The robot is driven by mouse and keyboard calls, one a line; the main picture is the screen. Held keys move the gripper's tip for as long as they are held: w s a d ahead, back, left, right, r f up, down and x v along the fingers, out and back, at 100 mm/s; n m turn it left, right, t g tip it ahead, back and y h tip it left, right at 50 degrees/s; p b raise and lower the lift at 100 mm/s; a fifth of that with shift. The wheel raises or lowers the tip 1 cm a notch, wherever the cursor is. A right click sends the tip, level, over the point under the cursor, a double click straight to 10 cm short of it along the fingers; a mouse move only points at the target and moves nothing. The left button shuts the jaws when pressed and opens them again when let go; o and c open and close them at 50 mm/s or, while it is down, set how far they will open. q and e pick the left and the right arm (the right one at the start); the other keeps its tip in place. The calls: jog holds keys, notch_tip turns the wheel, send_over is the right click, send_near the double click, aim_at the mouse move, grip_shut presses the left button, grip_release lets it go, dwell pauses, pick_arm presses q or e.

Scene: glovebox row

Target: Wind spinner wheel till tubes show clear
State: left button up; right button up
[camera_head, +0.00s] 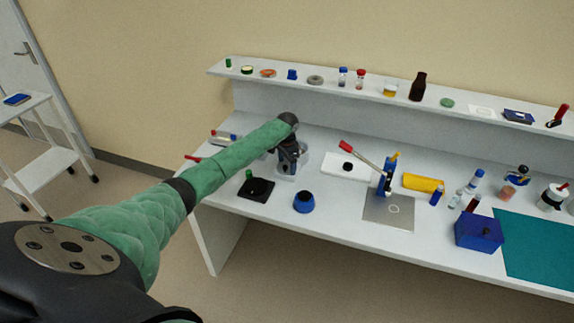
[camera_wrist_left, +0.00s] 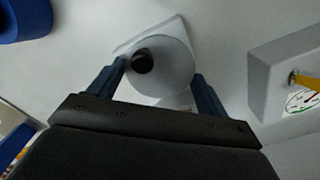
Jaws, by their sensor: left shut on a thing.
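The spinner wheel looks like a pale grey round disc (camera_wrist_left: 175,72) with a black knob (camera_wrist_left: 142,62) near its edge in the left wrist view. My left gripper (camera_wrist_left: 160,70) has one blue finger on each side of the disc and is shut on it. In the head view my left gripper (camera_head: 289,155) is at the back left of the bench, over a pale base (camera_head: 292,172); my arm hides most of the spinner there. Capped tubes (camera_head: 224,137) with red and blue ends lie left of my forearm. I cannot tell whether any tube contents are clear. My right gripper is out of view.
A blue round pot (camera_head: 304,202) and a black square plate (camera_head: 256,189) stand in front. A white box (camera_head: 343,168) and a red-handled lever press (camera_head: 386,178) are to the right. A shelf (camera_head: 330,86) with small items runs behind.

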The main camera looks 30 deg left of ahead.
pick_arm(q)
jog(key=shift+m, duration=0.5)
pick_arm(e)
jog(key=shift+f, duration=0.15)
pick_arm(q)
jog(key=shift+r, duration=0.1)
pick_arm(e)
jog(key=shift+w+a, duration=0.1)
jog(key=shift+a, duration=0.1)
pick_arm(q)
jog(key=o, duration=1)
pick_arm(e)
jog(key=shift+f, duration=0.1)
pick_arm(q)
jog(key=shift+r+b, duration=0.25)
jog(key=shift+b, duration=0.15)
notch_tip(320, 180, up, 6)
jog(key=b, duration=0.2)
jog(key=shift+f+b, duration=0.25)
jog(key=shift+b, duration=0.1)
jog(key=shift+r, duration=0.85)
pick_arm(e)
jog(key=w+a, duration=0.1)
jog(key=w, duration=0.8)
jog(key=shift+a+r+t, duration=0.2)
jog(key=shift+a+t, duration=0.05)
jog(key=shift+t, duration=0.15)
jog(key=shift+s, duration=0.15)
